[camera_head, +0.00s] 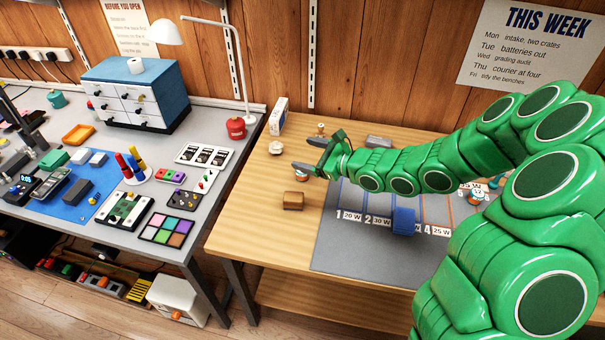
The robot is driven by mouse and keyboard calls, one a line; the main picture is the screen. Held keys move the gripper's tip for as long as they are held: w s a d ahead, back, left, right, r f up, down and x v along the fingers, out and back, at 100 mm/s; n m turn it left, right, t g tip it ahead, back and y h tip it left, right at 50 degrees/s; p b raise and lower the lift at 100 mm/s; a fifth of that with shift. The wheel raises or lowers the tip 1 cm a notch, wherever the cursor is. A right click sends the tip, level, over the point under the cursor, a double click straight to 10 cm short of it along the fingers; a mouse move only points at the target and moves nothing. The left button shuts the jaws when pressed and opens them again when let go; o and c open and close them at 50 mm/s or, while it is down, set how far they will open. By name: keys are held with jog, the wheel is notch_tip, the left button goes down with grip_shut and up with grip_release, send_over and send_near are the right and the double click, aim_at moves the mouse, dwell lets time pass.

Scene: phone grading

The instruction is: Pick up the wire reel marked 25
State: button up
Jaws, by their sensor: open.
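My gripper (307,155) is open above the left part of the wooden bench (248,215), its fingers pointing left. Nothing shows between the fingers. A small reel with a white top and orange-red side (300,175) is just below the lower finger, partly covered by it; I cannot read its number. Another small reel-like piece (320,129) stands behind the gripper, its mark too small to read. I cannot tell which is marked 25.
A grey mat (345,255) with numbered lanes and watt labels lies on the bench, with a blue block (404,222) on it. A brown block (293,200) sits in front of the gripper. A pale round piece (276,148) and white box (278,116) are left and behind.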

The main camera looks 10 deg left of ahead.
jog(key=w+d+f+m+h, duration=0.1)
jog(key=f+m, duration=0.1)
jog(key=f, duration=0.2)
jog(key=w+d+f+m+t+h, duration=0.1)
jog(key=f+m, duration=0.1)
jog(key=f, duration=0.2)
jog(key=w+d+f+m, duration=0.1)
jog(key=w+f, duration=0.1)
jog(key=f, duration=0.2)
jog(key=shift+d+m+t+h, duration=0.3)
jog(key=shift+d+m+h, duration=0.05)
jog(key=shift+m+h, duration=0.05)
jog(key=shift+x, duration=3.85)
jog(key=shift+s, duration=0.1)
jog(key=c, duration=1.1)
jog(key=shift+r, duration=0.1)
jog(key=shift+c, duration=0.2)
